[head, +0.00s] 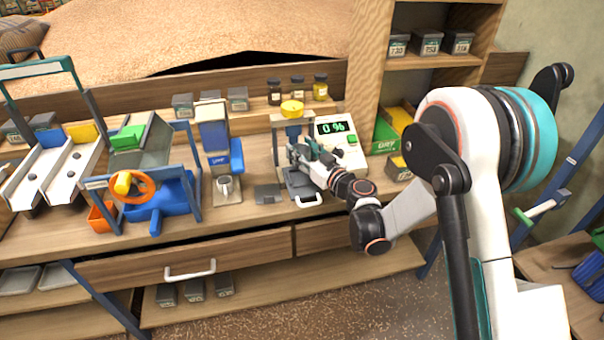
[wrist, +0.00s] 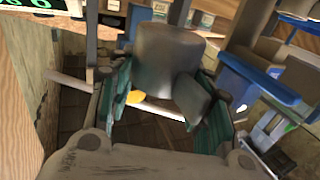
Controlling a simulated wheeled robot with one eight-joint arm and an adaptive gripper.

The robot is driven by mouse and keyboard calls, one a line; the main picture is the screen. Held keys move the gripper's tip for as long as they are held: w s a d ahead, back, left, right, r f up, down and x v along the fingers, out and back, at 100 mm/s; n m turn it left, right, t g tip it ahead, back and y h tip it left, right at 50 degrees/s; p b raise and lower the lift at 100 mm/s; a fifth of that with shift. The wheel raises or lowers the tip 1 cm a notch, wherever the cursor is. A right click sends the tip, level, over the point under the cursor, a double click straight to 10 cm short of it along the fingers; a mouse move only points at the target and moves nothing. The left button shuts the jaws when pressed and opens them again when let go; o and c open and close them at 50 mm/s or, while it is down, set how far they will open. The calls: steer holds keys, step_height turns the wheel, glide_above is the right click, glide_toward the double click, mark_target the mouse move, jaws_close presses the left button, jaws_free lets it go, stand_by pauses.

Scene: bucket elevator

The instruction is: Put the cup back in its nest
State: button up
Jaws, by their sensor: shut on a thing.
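A grey metal cup (wrist: 168,62) with a flat tab on its side fills the gap between the fingers in the wrist view. My gripper (wrist: 165,108) is shut on it, with the teal finger pads on either side. The cup cannot be told apart from the gripper there. A grey tray with a white handle (head: 309,201) lies just below the gripper. The cup's nest is not clearly visible.
A blue dispenser (head: 213,135) with a small metal cup (head: 225,185) under it stands left of the meter. Further left is a blue machine (head: 165,203) with an orange wheel. A flat grey plate (head: 267,194) lies on the bench. Green and yellow boxes (head: 391,135) stand right.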

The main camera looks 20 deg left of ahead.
steer(key=shift+f+b, duration=1)
steer(key=shift+f, duration=2.2)
steer(key=o, duration=1.5)
steer(key=shift+f, duration=0.1)
steer(key=shift+d, duration=0.1)
